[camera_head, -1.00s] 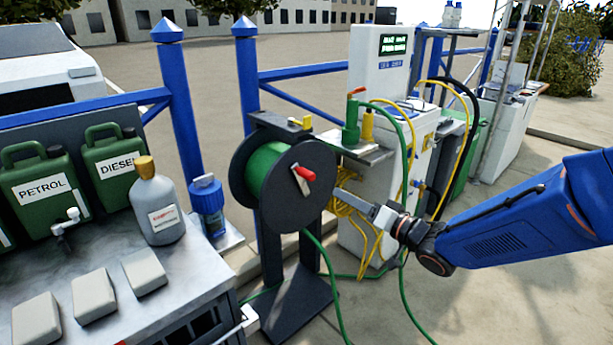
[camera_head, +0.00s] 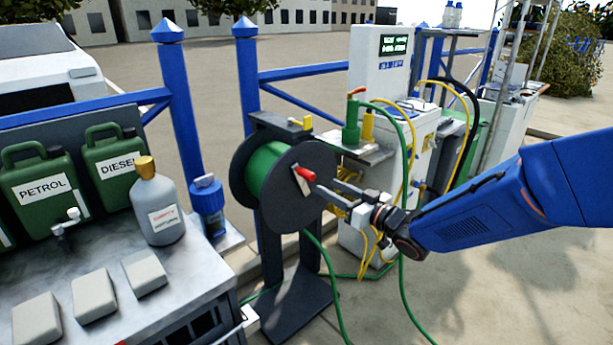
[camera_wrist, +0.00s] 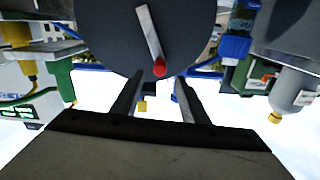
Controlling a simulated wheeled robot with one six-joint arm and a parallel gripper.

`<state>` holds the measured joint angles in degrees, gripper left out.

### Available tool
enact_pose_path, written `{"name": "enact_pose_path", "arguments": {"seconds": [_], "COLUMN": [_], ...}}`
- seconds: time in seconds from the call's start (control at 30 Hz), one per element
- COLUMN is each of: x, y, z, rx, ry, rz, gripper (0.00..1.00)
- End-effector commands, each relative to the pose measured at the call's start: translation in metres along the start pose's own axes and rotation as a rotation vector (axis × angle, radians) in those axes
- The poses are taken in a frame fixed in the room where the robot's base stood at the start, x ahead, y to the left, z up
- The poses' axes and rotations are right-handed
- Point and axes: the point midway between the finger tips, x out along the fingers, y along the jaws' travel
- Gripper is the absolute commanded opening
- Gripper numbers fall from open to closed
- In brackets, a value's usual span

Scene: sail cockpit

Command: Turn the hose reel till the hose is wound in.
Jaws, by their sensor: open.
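The hose reel (camera_head: 290,212) stands on a dark post, with green hose wound on its drum (camera_head: 262,168). A crank with a red handle (camera_head: 306,173) sits on the reel's face; the red handle also shows in the wrist view (camera_wrist: 159,67). Green hose (camera_head: 325,262) runs down from the reel to the ground. My gripper (camera_head: 328,191) is open, just right of the red handle in the head view. In the wrist view, my gripper (camera_wrist: 158,95) has a finger on each side, with the red handle just beyond the tips and between them. Nothing is held.
A workbench (camera_head: 185,285) with a grey bottle (camera_head: 157,205) and green cans (camera_head: 40,190) stands at left. A white dispenser cabinet (camera_head: 378,65) with yellow and green hoses stands behind my arm. Blue railing posts (camera_head: 247,80) rise behind the reel.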

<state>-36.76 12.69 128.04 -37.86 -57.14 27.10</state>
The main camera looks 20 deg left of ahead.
Motion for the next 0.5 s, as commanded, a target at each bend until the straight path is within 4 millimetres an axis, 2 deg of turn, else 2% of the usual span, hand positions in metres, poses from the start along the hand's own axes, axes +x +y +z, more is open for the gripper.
{"name": "enact_pose_path", "arguments": {"seconds": [0.2, 0.5], "x": [0.04, 0.087], "y": [-0.001, 0.0], "z": [0.0, 0.0], "rx": [0.0, 0.0], "ry": [0.0, 0.001], "rz": [-0.002, -0.001], "gripper": [0.4, 0.4]}}
